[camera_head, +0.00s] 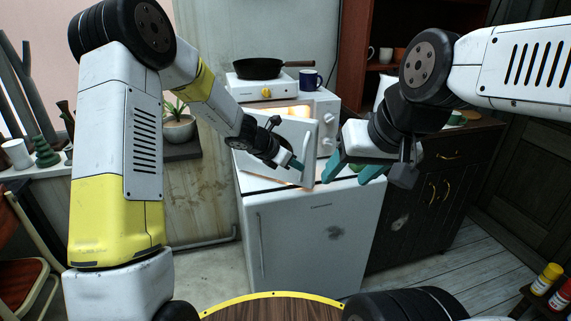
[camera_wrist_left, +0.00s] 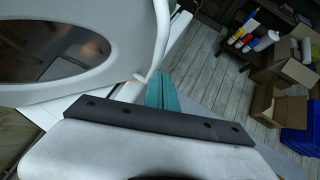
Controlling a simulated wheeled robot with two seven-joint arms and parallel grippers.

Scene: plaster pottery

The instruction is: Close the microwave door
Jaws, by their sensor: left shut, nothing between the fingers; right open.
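The white microwave (camera_head: 326,118) stands on top of a small white fridge. Its door (camera_head: 277,143) is partly open, swung out toward me, with warm light showing from the inside behind it. In the left wrist view the door (camera_wrist_left: 25,95) fills the upper left, with its dark window and a curved white handle (camera_wrist_left: 160,40). My left gripper (camera_head: 299,167) is shut and empty in front of the door, close to its handle side; its teal fingertips (camera_wrist_left: 162,92) are below the handle's end. I cannot tell if they touch it. My right gripper (camera_head: 352,170) is open and empty, right of the door.
The fridge (camera_head: 310,235) stands below the microwave. A hot plate with a black pan (camera_head: 262,68) and a blue mug (camera_head: 310,79) sit on the microwave. A dark cabinet (camera_head: 425,205) is at the right, a potted plant (camera_head: 178,126) at the left.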

